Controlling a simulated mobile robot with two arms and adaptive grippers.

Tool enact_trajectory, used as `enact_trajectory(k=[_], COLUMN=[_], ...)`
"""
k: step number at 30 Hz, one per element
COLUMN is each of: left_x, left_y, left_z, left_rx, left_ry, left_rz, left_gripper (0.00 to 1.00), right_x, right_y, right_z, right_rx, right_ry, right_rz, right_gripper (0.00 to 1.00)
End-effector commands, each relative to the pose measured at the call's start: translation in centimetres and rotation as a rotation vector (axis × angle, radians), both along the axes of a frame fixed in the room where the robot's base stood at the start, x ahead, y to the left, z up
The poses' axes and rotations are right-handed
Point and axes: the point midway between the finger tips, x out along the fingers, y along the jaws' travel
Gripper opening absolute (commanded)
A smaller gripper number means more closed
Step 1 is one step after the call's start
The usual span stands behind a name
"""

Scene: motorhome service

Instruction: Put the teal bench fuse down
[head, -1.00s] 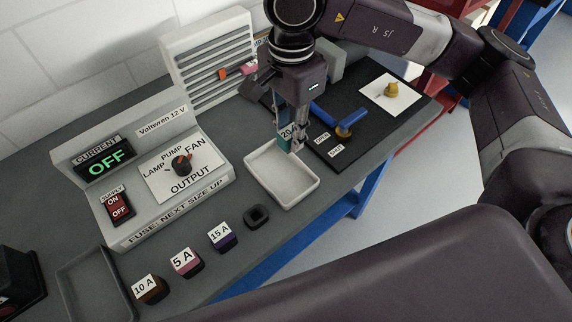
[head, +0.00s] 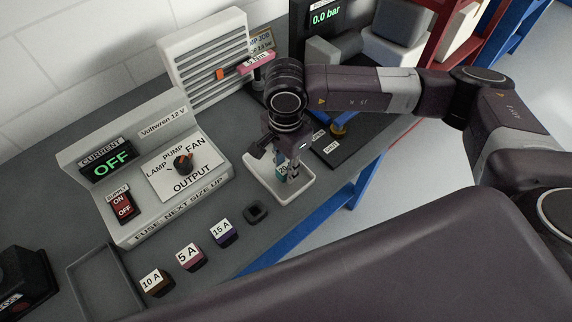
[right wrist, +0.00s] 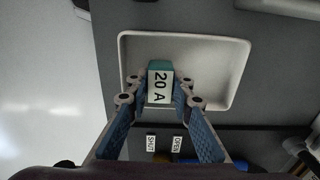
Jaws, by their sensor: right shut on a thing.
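The teal bench fuse (right wrist: 160,83), with a white 20 A label, is between the fingertips of my right gripper (right wrist: 159,92) in the right wrist view. My right gripper (head: 288,172) is shut on it, pointing down over the white tray (head: 301,193). In the head view the fuse (head: 282,169) shows only in part behind the fingers. In the right wrist view the white tray (right wrist: 235,70) lies beneath the fuse. I cannot tell whether the fuse touches the tray floor. My left gripper is not in view.
The 10 A (head: 155,283), 5 A (head: 191,257) and 15 A (head: 223,232) fuses stand along the bench front. An empty dark holder (head: 256,212) sits left of the white tray. The power supply (head: 143,190) reads OFF. A grey tray (head: 90,285) lies at the left.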

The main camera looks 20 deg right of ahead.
Motion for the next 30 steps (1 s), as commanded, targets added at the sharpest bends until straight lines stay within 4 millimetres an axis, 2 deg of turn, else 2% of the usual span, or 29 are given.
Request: enact_trajectory(k=[7, 8, 12, 24, 26, 30], left_x=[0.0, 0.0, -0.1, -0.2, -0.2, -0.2], left_y=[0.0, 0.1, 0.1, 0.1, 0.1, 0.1], left_z=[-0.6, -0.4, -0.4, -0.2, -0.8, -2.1], left_rx=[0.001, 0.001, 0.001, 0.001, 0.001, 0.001], left_ry=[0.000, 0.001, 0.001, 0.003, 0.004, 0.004], left_rz=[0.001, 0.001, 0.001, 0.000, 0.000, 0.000], left_gripper=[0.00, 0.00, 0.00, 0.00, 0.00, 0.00], right_x=[0.0, 0.0, 0.0, 0.1, 0.2, 0.2], right_y=[0.0, 0.0, 0.0, 0.0, 0.1, 0.1], right_z=[-0.4, -0.2, -0.2, 0.4, 1.2, 4.0], right_rx=[0.000, 0.000, 0.000, 0.001, 0.003, 0.002], right_ry=[-0.001, -0.001, -0.001, -0.003, -0.005, -0.009], right_rz=[0.000, 0.000, 0.000, 0.000, 0.001, 0.001], right_gripper=[0.01, 0.24, 0.38, 0.38, 0.38, 0.38])
